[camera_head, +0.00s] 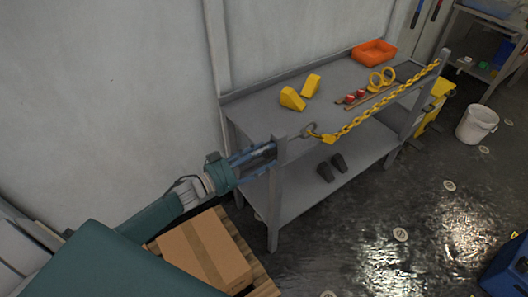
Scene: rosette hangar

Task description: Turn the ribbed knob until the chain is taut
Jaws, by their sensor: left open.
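A yellow chain (383,104) runs along the front of a grey workbench, from its near left post (276,200) up to its far right post (441,70). It looks nearly straight, with at most a slight sag. A grey eye fitting (310,129) with a yellow hook joins its near end to the post side. My left gripper (262,156) is open at the outer side of the near post, its blue fingers either side of a dark part that may be the ribbed knob. The fingers hide most of it, and contact cannot be told. My right gripper is out of view.
On the bench top (345,80) lie yellow wedges (292,98), an orange tray (374,52) and yellow rings (382,78). Dark objects (331,168) sit on the lower shelf. A cardboard box (204,250) stands below my left arm.

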